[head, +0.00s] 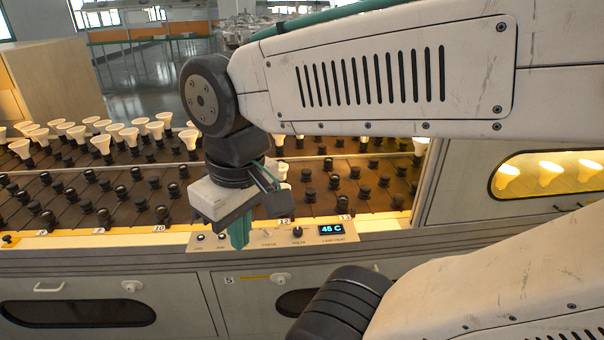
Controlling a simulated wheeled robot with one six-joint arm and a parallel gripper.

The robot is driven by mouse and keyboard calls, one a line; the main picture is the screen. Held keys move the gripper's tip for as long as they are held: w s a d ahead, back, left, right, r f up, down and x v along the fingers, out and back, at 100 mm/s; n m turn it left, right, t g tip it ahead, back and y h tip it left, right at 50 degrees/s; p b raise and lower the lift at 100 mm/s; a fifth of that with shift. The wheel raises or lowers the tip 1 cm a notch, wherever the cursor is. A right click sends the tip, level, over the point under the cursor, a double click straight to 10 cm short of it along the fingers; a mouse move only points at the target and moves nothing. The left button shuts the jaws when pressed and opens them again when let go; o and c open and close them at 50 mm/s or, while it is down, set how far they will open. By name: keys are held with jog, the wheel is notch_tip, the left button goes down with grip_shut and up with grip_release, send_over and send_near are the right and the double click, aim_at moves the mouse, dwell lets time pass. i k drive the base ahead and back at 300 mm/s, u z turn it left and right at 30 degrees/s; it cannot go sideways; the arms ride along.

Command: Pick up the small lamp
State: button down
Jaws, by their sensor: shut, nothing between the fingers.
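Several white lamps with dark bases stand in the burn-in rack, mostly in its left part, such as one (101,144) in front and one (155,130) further right. I cannot tell which is the small lamp. A pale lamp (281,170) shows partly behind my gripper, and another lamp (420,146) stands at the rack's right end. My gripper (240,236) hangs pointing down over the rack's front edge, its green fingers together and empty. It is in front of the control panel and hides part of the rack.
The control panel (190,242) reads 45 C. Many dark sockets (162,215) in the rack's front rows are empty. A lit window (510,178) at right shows glowing lamps. My arm covers the upper right. Cabinet doors (105,290) lie below the rack edge.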

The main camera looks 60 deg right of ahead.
aim_at(283, 167)
jog(key=k, duration=0.1)
jog(key=u, duration=0.7)
jog(key=i, duration=0.8)
jog(key=z, duration=2)
jog(key=i, duration=0.5)
